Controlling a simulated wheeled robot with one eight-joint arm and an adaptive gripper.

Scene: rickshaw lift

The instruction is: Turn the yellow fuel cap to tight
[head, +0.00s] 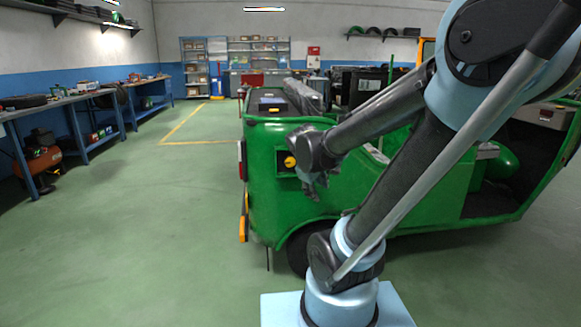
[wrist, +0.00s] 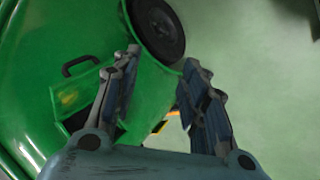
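The yellow fuel cap (head: 290,161) shows in the head view in a dark recess on the side of the green rickshaw (head: 262,200). Which way its mark points is too small to tell. My gripper (head: 313,192) is just right of the cap and a little lower, hanging downward beside the green body. In the wrist view my gripper (wrist: 160,60) is open and empty, with its fingers spread. The green body (wrist: 30,70) fills the left of that view. A blurred yellow patch (wrist: 68,98) sits left of the fingers; I cannot tell whether it is the cap.
A black wheel (wrist: 158,28) lies beyond the fingertips in the wrist view. A dark handle (wrist: 80,65) sits on the green body. Workbenches (head: 65,105) line the left wall, with shelves (head: 197,70) at the back. The green floor left of the rickshaw is clear.

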